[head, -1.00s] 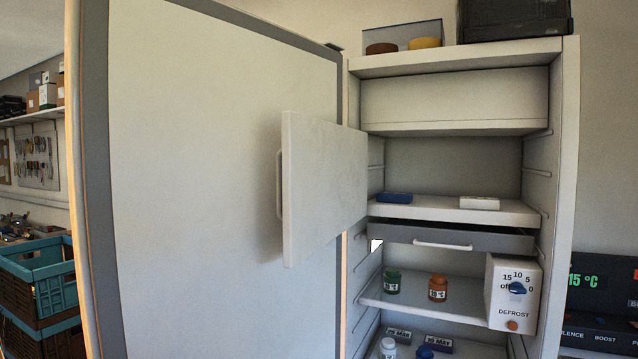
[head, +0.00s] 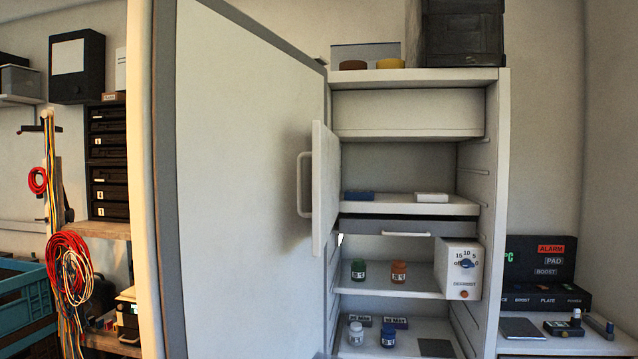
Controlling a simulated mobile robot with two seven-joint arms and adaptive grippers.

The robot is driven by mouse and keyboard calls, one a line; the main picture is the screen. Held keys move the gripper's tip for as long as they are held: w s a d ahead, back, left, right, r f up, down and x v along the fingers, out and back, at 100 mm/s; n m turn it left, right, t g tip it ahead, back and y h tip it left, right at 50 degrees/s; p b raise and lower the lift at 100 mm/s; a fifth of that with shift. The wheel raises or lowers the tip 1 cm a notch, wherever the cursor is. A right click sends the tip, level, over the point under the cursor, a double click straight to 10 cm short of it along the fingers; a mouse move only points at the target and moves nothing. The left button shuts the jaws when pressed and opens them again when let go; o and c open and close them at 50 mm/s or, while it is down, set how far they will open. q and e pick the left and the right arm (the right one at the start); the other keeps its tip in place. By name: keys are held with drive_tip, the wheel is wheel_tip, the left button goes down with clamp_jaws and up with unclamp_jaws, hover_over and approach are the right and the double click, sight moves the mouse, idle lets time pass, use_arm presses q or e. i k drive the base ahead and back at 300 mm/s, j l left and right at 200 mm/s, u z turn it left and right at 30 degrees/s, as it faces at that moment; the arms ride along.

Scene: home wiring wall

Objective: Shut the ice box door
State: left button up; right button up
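The fridge (head: 504,120) stands open, its large main door (head: 245,170) swung out to the left. The small white ice box door (head: 326,185) also stands open inside, hinged at the left of the upper compartment and sticking out towards me. Its bar handle (head: 301,185) is on its left face, facing the main door. The ice box opening (head: 400,165) is uncovered, with a blue pack (head: 359,196) and a white pack (head: 431,197) on its floor. Neither of my grippers shows in the head view.
Below are a drawer (head: 385,224), shelves with green (head: 358,269) and orange (head: 398,271) jars, and a defrost control box (head: 461,268). Coloured cables (head: 72,268) and a blue crate (head: 24,300) are at left. An alarm unit (head: 540,259) stands on the right counter.

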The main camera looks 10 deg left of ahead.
sight(325, 154)
drive_tip(key=j+z, duration=0.3)
drive_tip(key=j, duration=0.75)
drive_tip(key=i+j, duration=0.1)
drive_tip(key=j, duration=0.3)
drive_tip(key=i+j+z, duration=0.15)
drive_tip(key=j, duration=0.25)
drive_tip(key=k+z, duration=0.1)
drive_tip(key=i, duration=0.1)
